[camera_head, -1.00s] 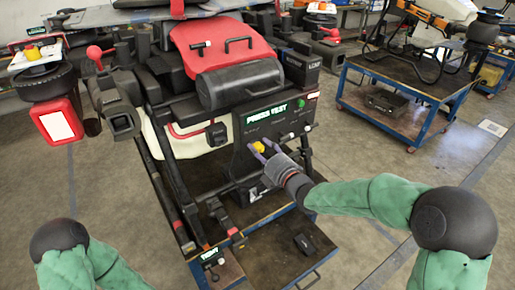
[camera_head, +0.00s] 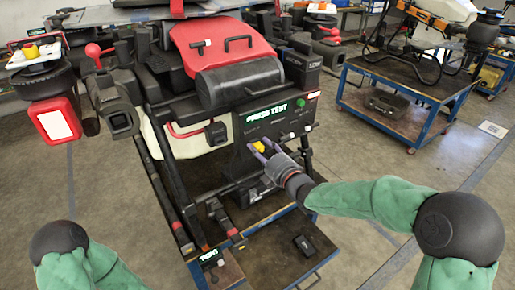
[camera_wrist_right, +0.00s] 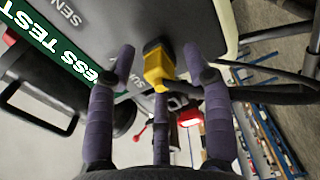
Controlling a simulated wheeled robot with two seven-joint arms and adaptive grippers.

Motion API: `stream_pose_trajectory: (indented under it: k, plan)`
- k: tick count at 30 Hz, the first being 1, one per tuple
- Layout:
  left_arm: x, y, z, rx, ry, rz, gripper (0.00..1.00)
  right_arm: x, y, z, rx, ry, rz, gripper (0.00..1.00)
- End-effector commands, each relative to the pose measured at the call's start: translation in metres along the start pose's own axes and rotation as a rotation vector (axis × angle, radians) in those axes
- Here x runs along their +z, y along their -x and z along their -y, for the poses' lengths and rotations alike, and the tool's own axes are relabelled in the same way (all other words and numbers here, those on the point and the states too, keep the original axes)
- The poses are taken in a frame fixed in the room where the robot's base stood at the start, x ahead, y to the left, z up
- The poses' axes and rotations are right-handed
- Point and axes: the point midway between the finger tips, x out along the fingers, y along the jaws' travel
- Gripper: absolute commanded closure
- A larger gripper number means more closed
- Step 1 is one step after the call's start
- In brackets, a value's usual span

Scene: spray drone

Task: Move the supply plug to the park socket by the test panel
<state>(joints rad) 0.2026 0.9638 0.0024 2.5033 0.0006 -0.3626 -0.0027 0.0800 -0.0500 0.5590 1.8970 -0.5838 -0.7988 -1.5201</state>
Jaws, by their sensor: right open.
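The yellow supply plug (camera_head: 258,147) sits on the dark test panel (camera_head: 275,122), under the green-and-white "PRESS TEST" label. In the right wrist view the yellow plug (camera_wrist_right: 158,68) stands against the panel's face (camera_wrist_right: 175,22), between my spread fingers. My right gripper (camera_head: 262,152) is open around or just in front of the plug; I cannot tell whether any finger touches it. The right wrist view also shows the right gripper's purple fingers (camera_wrist_right: 160,75). I cannot make out the park socket. My left arm shows at the lower left, with its gripper outside the view.
The drone with a red cover (camera_head: 222,42) and black tank stands on a blue-framed cart (camera_head: 262,238) behind the panel. A small black box (camera_head: 305,244) lies on the cart's lower board. Dark cables (camera_wrist_right: 268,88) run beside the plug. Another blue cart (camera_head: 395,122) stands at the right.

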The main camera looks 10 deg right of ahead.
Motion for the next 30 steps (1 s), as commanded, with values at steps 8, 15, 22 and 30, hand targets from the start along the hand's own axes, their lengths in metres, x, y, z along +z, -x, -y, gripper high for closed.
stream_pose_trajectory:
  k: [8,15,22,30]
  plan:
    - [0.000,0.000,0.000,0.000,0.000,0.000,0.60,0.000,0.000,0.000,-0.001,0.000,0.000,1.00]
    - [0.000,-0.001,0.000,0.000,0.000,0.000,0.60,0.000,0.002,0.003,-0.006,-0.002,0.000,1.00]
    - [0.000,-0.003,0.001,0.000,0.000,0.000,0.60,-0.001,0.010,0.005,-0.010,-0.003,-0.001,1.00]
    - [0.000,-0.005,0.002,0.000,0.000,0.000,0.60,0.000,0.019,0.003,-0.006,-0.003,0.000,1.00]
